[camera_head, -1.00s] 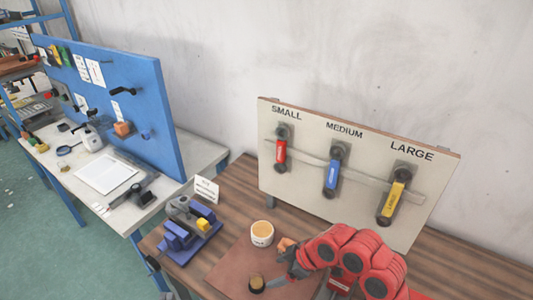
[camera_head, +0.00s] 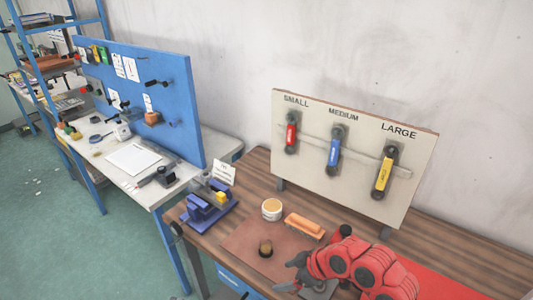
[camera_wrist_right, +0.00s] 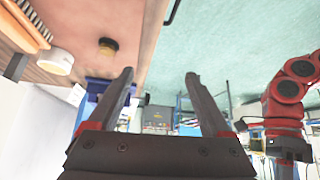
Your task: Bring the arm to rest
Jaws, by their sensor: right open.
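My right arm (camera_head: 365,268) is red and comes in at the lower right of the head view. Its dark gripper (camera_head: 290,273) is at the front edge of the brown mat, apart from the things there. In the right wrist view the two fingers of my right gripper (camera_wrist_right: 162,85) are spread, with nothing between them. My left gripper does not show in the head view. A red arm of mine (camera_wrist_right: 285,100) stands at the right of the wrist view, its fingers not discernible.
A tool board (camera_head: 350,190) stands behind. Green floor (camera_head: 110,240) is clear at left.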

